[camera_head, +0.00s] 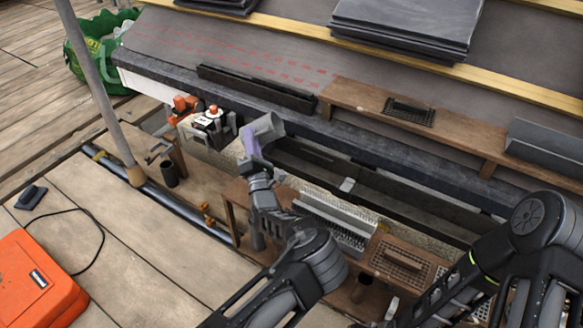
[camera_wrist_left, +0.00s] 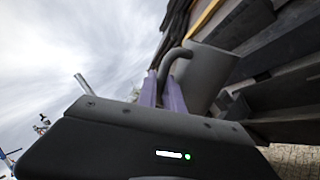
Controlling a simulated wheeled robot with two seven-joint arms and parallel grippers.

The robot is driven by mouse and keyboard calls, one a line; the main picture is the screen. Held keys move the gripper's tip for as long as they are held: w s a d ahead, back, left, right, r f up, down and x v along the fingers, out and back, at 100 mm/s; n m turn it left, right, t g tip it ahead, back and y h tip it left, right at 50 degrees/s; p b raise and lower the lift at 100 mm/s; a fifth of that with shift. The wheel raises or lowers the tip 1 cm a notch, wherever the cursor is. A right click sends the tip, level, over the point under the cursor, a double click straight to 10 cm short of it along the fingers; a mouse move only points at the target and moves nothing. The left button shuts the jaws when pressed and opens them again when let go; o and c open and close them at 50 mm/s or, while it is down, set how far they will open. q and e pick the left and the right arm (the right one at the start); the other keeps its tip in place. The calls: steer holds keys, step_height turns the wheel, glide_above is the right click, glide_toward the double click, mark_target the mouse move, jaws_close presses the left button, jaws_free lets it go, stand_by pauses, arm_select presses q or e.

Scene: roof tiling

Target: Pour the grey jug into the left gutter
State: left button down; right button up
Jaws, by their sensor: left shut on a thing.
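The grey jug (camera_head: 265,129) is held up in the air, tilted, at the left end of the dark gutter channel below the roof edge. My left gripper (camera_head: 250,146) is shut on the jug's handle with its purple fingers. In the left wrist view the jug (camera_wrist_left: 211,75) and its curved handle show between the purple fingers (camera_wrist_left: 163,92). The gutter (camera_head: 330,163) runs to the right below the dark fascia, beside and below the jug. The jug's inside and any flow from it cannot be made out. My right arm is at the lower right, its gripper not clearly seen.
A wooden bench with a metal grating (camera_head: 335,222) stands in front of the gutter. An orange and white tool (camera_head: 208,122) is just left of the jug. A pole (camera_head: 100,95) rises at left. Slate stacks (camera_head: 405,28) lie on the roof. An orange case (camera_head: 38,285) is at lower left.

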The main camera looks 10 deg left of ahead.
mark_target(263, 137)
arm_select(q)
steer(key=shift+w+d+f+m+t+h+b, duration=0.1)
steer(key=shift+d+m+t+h+b, duration=0.2)
steer(key=shift+m+b, duration=0.45)
steer(key=shift+d+m+t+h+b, duration=0.15)
steer(key=shift+m+t+h+b, duration=0.2)
steer(key=shift+m, duration=0.6)
steer(key=shift+d+m+h+b, duration=0.55)
steer(key=shift+m+b, duration=0.1)
steer(key=shift+m, duration=0.05)
steer(key=shift+a+f+m+t+b, duration=0.1)
steer(key=shift+m+t+b, duration=0.2)
steer(key=shift+m, duration=0.1)
steer(key=shift+m+h, duration=0.3)
steer(key=shift+m, duration=0.4)
steer(key=shift+d+r+m+t+h+p, duration=0.4)
steer(key=shift+r+m+h+p, duration=0.15)
steer(key=shift+m+h+p, duration=0.35)
steer(key=shift+w+d+f+m+h, duration=0.1)
steer(key=shift+d+f+m+h, duration=0.25)
steer(key=shift+m, duration=0.35)
steer(key=shift+d+m+h, duration=0.1)
steer(key=shift+m+h, duration=0.35)
steer(key=shift+m, duration=0.25)
